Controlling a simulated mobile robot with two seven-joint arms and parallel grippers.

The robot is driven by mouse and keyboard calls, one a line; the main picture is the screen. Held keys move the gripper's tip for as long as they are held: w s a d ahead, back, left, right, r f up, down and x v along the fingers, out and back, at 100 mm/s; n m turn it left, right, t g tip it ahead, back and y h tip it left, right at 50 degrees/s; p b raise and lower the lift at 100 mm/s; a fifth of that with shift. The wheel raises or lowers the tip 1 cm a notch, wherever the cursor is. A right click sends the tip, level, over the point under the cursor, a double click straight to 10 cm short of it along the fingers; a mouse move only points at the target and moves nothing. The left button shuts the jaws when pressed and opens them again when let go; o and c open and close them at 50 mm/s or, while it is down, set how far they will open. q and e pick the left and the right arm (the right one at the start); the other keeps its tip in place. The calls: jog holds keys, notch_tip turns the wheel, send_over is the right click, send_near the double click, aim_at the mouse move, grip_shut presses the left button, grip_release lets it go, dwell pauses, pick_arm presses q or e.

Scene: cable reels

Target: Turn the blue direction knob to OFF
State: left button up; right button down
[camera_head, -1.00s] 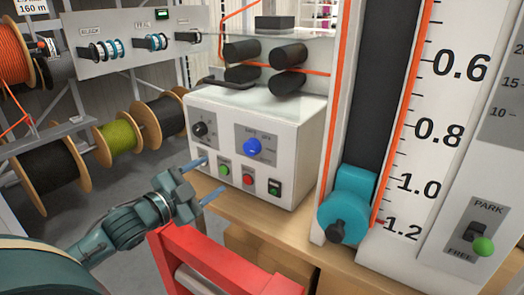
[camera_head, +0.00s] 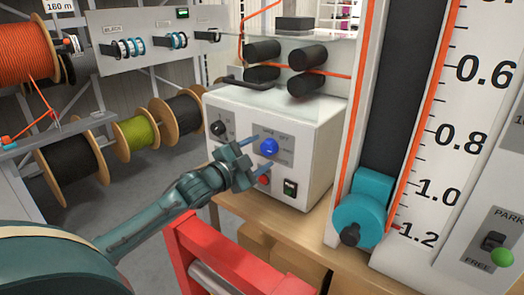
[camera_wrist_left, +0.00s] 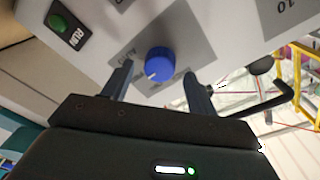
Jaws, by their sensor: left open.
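The blue direction knob (camera_head: 268,147) sits on a grey plate on the front of a white control box (camera_head: 312,150). In the left wrist view the knob (camera_wrist_left: 159,60) carries a white mark near its lower left edge; small lettering around it is hard to read. My left gripper (camera_head: 259,153) is open in front of the knob. In the left wrist view its two fingers (camera_wrist_left: 158,72) lie on either side of the knob with gaps. I cannot tell how deep the fingertips reach. My right gripper is not in view.
The box also has a black knob (camera_head: 218,129), a red button (camera_head: 264,181) and a green RUN switch (camera_head: 290,188). Black rollers (camera_head: 262,53) sit above. A red frame (camera_head: 215,245) stands below my left arm. A teal clamp (camera_head: 362,210) is at right.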

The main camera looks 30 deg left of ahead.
pick_arm(q)
jog(key=shift+w+d, duration=0.1)
jog(key=shift+w, duration=0.75)
jog(key=shift+c, duration=0.5)
jog(key=c, duration=0.9)
